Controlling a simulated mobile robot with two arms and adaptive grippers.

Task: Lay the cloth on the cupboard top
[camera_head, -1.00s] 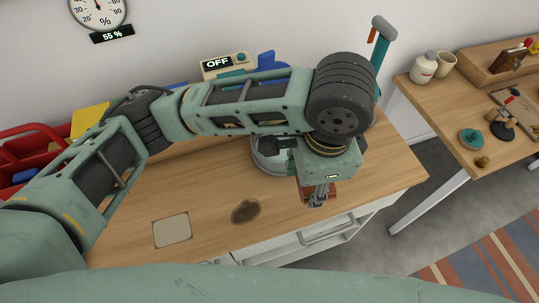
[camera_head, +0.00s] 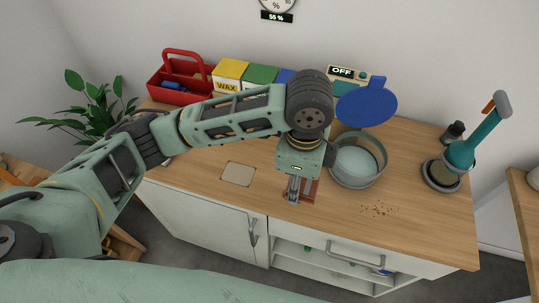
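The cupboard top (camera_head: 205,161) is a wooden surface above white doors and an open shelf. My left gripper (camera_head: 294,197) points down over its front middle. Reddish-brown material (camera_head: 311,189), apparently the cloth, shows beside and behind the fingers, which look shut on it. It is low over the wood; whether it touches is unclear. A beige square (camera_head: 238,174) lies flat just left of the gripper. Crumbs (camera_head: 379,209) are scattered on the wood to the right. The dark brown stain is not visible; the gripper covers its place. My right gripper is out of view.
A red caddy (camera_head: 180,92), a yellow WAX box (camera_head: 230,74) and other boxes line the back. A teal-handled tool (camera_head: 474,147) stands at the right end.

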